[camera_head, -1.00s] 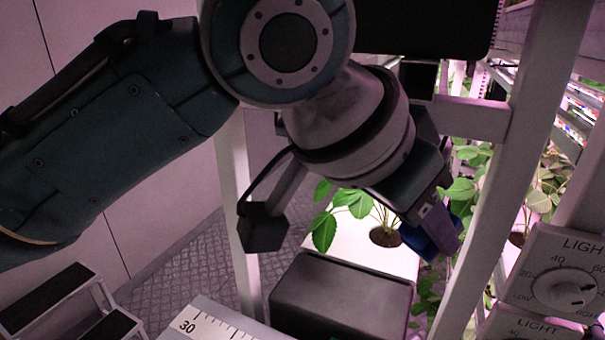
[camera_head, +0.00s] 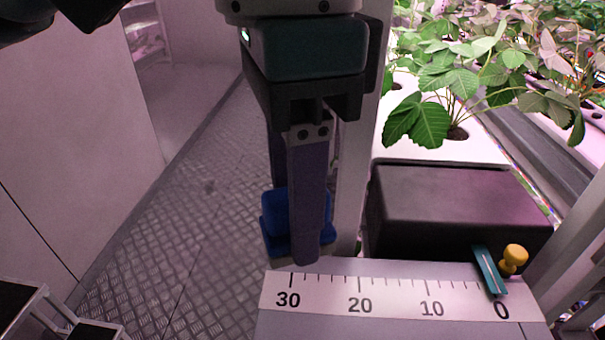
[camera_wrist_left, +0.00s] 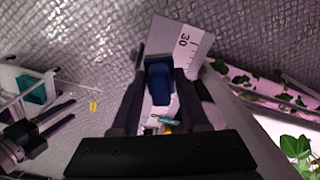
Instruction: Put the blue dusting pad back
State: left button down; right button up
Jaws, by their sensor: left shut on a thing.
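The blue dusting pad (camera_head: 285,220) is held between the fingers of my left gripper (camera_head: 305,245), which points down in the head view. One finger covers part of the pad. The pad appears just beyond the shelf with the ruler strip (camera_head: 385,297), near its 30 mark; I cannot tell whether it touches the shelf. In the left wrist view the pad (camera_wrist_left: 159,82) sits between the two fingertips (camera_wrist_left: 160,72), in front of the ruler shelf. My right gripper (camera_wrist_left: 50,118) shows at the left of that view, its two fingers apart and empty.
A teal clip (camera_head: 489,270) and a yellow knob (camera_head: 513,259) are at the ruler's 0 end. A dark box (camera_head: 450,210) stands behind the shelf, before a white planter (camera_head: 400,135) with leafy plants. A pale post (camera_head: 355,170) is close beside the gripper. Open floor (camera_head: 190,230) lies left.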

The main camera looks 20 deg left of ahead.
pick_arm(q)
jog(key=shift+s+a+f+b, duration=0.1)
jog(key=shift+a+f+b, duration=0.2)
jog(key=shift+f, duration=0.35)
jog(key=shift+s+a+f+b, duration=0.15)
jog(key=shift+f+b, duration=0.1)
jog(key=shift+f, duration=0.35)
notch_tip(320, 180, down, 14)
jog(key=shift+w+d+r+b, duration=0.15)
jog(key=shift+b, duration=0.6)
jog(key=shift+f+b, duration=0.3)
jog(key=shift+f, duration=1.7)
jog(key=shift+c, duration=2.1)
grip_release()
notch_tip(320, 180, up, 12)
jog(key=p, duration=0.2)
jog(key=s+d+f+n+t+h, duration=0.2)
jog(key=s+d+f+h, duration=0.1)
jog(key=s+d+h, duration=0.15)
jog(key=s+a+f+n+t+y, duration=0.1)
jog(key=s+a+n+y, duration=0.3)
jog(key=a, duration=1)
jog(key=s+f+n, duration=0.1)
jog(key=s+n, duration=0.1)
jog(key=s, duration=0.1)
jog(key=shift+s+t, duration=0.25)
jog(key=shift+t, duration=0.05)
